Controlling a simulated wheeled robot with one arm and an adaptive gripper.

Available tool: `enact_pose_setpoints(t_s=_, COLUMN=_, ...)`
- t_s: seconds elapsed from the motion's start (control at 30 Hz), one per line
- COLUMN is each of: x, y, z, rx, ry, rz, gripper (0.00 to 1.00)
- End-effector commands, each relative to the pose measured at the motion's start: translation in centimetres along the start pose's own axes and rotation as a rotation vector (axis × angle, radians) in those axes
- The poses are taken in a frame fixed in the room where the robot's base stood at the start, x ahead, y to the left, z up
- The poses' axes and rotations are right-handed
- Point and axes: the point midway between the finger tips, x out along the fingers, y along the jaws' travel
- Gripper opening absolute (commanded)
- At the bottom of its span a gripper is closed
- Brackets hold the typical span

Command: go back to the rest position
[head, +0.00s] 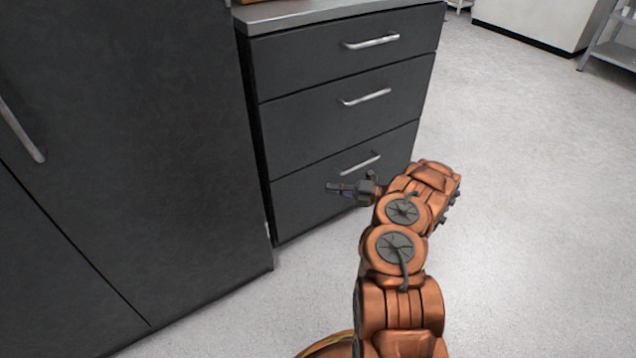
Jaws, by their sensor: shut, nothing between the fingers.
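My gripper (336,188) is at the end of my orange arm, right of the picture's middle. It points left and looks shut and empty. In the picture it lies in front of the bottom drawer (310,203) of a dark drawer unit, just below that drawer's handle (360,164). I cannot tell how far it is from the drawer front. My arm is bent, with its links over the pale floor.
A tall dark cabinet (120,130) fills the left side, its silver handle (22,133) at the far left. The drawer unit (345,80) has three shut drawers and a grey top. Open floor (540,210) lies to the right. A white unit (540,20) and metal shelf (615,50) stand behind.

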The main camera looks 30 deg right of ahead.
Motion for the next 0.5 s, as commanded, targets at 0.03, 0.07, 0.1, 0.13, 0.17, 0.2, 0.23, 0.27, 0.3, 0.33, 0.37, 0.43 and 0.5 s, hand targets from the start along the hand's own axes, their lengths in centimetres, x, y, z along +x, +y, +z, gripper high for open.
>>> enact_pose_setpoints(t_s=0.03, x=-0.8, y=0.1, z=0.0, rx=0.0, ry=-0.002, rz=0.0, gripper=0.0)
enact_pose_setpoints(t_s=0.07, x=-1.1, y=0.1, z=0.1, rx=-0.001, ry=-0.002, rz=0.0, gripper=0.0)
enact_pose_setpoints(t_s=0.1, x=-1.4, y=0.1, z=0.1, rx=-0.001, ry=-0.001, rz=0.0, gripper=0.0)
enact_pose_setpoints(t_s=0.13, x=-1.7, y=0.1, z=0.1, rx=-0.001, ry=-0.001, rz=-0.001, gripper=0.0)
enact_pose_setpoints(t_s=0.17, x=-1.9, y=0.1, z=0.1, rx=-0.001, ry=-0.001, rz=-0.001, gripper=0.0)
enact_pose_setpoints(t_s=0.2, x=-2.1, y=0.0, z=0.1, rx=-0.001, ry=-0.001, rz=-0.002, gripper=0.0)
enact_pose_setpoints(t_s=0.23, x=-2.2, y=0.0, z=0.1, rx=-0.001, ry=0.0, rz=-0.002, gripper=0.0)
enact_pose_setpoints(t_s=0.27, x=-2.4, y=0.0, z=0.0, rx=0.0, ry=0.0, rz=-0.002, gripper=0.0)
enact_pose_setpoints(t_s=0.3, x=-2.4, y=0.0, z=0.0, rx=0.0, ry=0.001, rz=-0.002, gripper=0.0)
enact_pose_setpoints(t_s=0.33, x=-2.4, y=0.0, z=0.0, rx=0.0, ry=0.001, rz=-0.002, gripper=0.0)
enact_pose_setpoints(t_s=0.37, x=-2.4, y=0.0, z=0.0, rx=0.0, ry=0.001, rz=-0.002, gripper=0.0)
enact_pose_setpoints(t_s=0.43, x=-2.4, y=0.0, z=0.0, rx=0.0, ry=0.002, rz=-0.001, gripper=0.0)
enact_pose_setpoints(t_s=0.5, x=-2.2, y=0.4, z=-0.1, rx=-0.007, ry=0.007, rz=-0.001, gripper=0.0)
